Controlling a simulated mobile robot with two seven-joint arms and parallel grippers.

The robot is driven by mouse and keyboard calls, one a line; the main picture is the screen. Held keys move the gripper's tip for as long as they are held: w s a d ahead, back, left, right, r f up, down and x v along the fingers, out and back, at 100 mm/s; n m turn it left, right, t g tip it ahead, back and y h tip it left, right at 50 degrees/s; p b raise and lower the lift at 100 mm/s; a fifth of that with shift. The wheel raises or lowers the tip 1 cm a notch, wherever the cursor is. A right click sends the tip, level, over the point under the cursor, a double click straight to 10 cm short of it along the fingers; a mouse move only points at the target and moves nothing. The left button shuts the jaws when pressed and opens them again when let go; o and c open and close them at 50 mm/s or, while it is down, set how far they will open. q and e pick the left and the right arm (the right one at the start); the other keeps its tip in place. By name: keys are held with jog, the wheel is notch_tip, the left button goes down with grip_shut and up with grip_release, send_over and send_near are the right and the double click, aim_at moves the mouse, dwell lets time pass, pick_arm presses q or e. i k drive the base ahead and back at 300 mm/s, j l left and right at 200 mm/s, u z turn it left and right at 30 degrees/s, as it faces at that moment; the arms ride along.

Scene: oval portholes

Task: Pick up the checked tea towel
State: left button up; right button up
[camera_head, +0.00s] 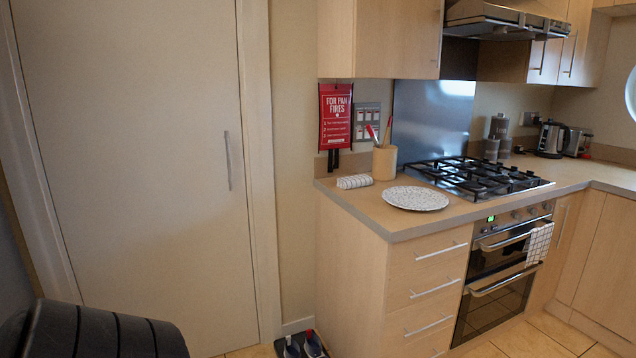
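A white checked tea towel (538,243) hangs over the upper handle of the built-in oven (497,270), at its right end. Its lower edge reaches down to about the lower handle. The grid of dark lines on it is faint at this distance. Neither of my grippers is in view.
The worktop (395,219) holds a rolled patterned cloth (354,182), a utensil pot (384,162), a speckled plate (415,198) and a black gas hob (475,177). Shoes (302,346) lie on a dark mat by the drawers. Tiled floor (540,334) shows before the oven.

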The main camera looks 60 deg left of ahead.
aim_at(360, 180)
jog(key=u, duration=1.6)
jog(key=i+j+z, duration=0.15)
jog(key=z, duration=1.15)
jog(key=i+j+z, duration=0.1)
jog(key=j+z, duration=0.55)
jog(key=j, duration=0.2)
jog(key=j+z, duration=0.4)
jog(key=j, duration=0.5)
jog(key=k+j+z, duration=0.1)
jog(key=j, duration=0.35)
jog(key=k+j, duration=0.1)
jog(key=j, duration=0.35)
jog(key=z, duration=0.05)
